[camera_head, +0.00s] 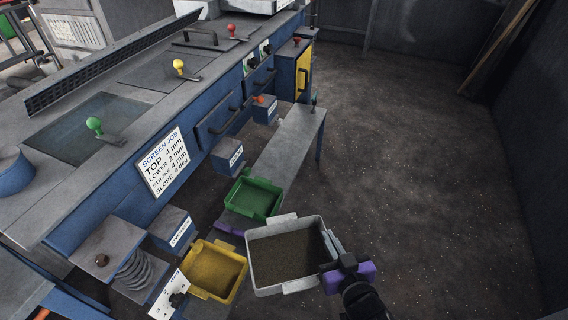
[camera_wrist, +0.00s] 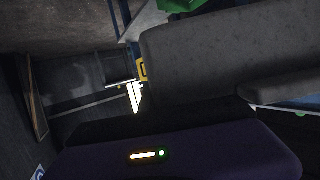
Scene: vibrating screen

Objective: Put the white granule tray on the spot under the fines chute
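The white granule tray (camera_head: 254,264), filled with brown granules, is in the head view at lower middle, right of the green and yellow trays. My gripper (camera_head: 337,262), with a purple body, is at its right edge and appears shut on that edge. The tray looks raised and roughly level. In the wrist view a large grey surface (camera_wrist: 220,55), apparently the tray's side, fills much of the picture; the fingertips cannot be made out there. Blue chute boxes with small labels (camera_head: 228,156) line the machine's side; I cannot read which is the fines chute.
A green tray (camera_head: 246,209) and a yellow tray (camera_head: 236,291) with yellowish granules stand beside the machine. A grey bench (camera_head: 290,150) runs along its side, its far part bare. A purple patch (camera_head: 230,228) shows between the trays. The floor on the right is open.

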